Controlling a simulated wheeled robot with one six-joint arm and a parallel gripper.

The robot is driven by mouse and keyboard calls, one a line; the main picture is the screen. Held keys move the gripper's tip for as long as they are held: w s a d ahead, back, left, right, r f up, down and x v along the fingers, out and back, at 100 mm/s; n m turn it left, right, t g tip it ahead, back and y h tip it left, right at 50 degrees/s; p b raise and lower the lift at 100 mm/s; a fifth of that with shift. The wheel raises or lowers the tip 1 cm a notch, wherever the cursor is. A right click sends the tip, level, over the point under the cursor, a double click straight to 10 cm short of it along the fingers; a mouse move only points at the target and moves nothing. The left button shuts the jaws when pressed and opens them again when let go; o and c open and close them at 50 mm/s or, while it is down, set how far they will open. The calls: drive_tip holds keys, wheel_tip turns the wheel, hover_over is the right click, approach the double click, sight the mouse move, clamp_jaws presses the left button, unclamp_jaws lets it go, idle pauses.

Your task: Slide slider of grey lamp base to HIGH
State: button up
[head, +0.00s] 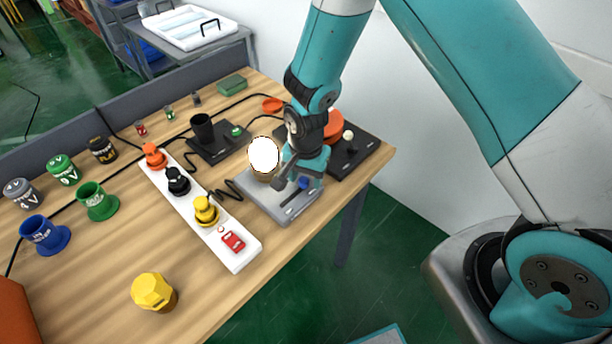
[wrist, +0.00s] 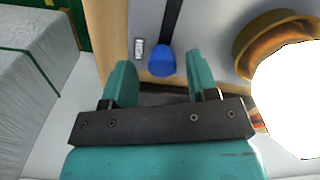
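The grey lamp base (head: 264,199) sits near the right front edge of the wooden table. Its round bulb (head: 264,154) glows bright white above a brown-gold socket; the bulb also fills the right side of the wrist view (wrist: 290,98). A blue slider knob (head: 303,184) stands in a dark slot on the base. In the wrist view the knob (wrist: 161,62) is between my fingertips with gaps on both sides, and the slot (wrist: 172,20) runs upward from it. My gripper (wrist: 158,68) is open and low over the base. HIGH and LOW marks are not readable.
A white power strip (head: 240,255) with colored plugs and a red switch lies left of the base. A yellow knob-like piece (head: 154,291) is at the front.

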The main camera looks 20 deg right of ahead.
sight(305, 178)
drive_tip(key=shift+a, duration=0.15)
drive_tip(key=shift+r, duration=0.3)
wheel_tip(305, 178, up, 17)
drive_tip(key=b, duration=0.3)
drive_tip(key=shift+f, duration=0.1)
drive_tip(key=s+r+n+y, duration=0.1)
drive_tip(key=s+r+n, duration=0.2)
drive_tip(key=s+n, duration=0.2)
drive_tip(key=s+a+r+n+y, duration=0.1)
drive_tip(key=s+r+n, duration=0.2)
drive_tip(key=s, duration=0.6)
drive_tip(key=s+r+n+y, duration=0.2)
drive_tip(key=s+r+n, duration=0.2)
drive_tip(key=s+n, duration=0.3)
drive_tip(key=shift+a, duration=0.15)
drive_tip(key=shift+s+r, duration=0.1)
idle(1.7)
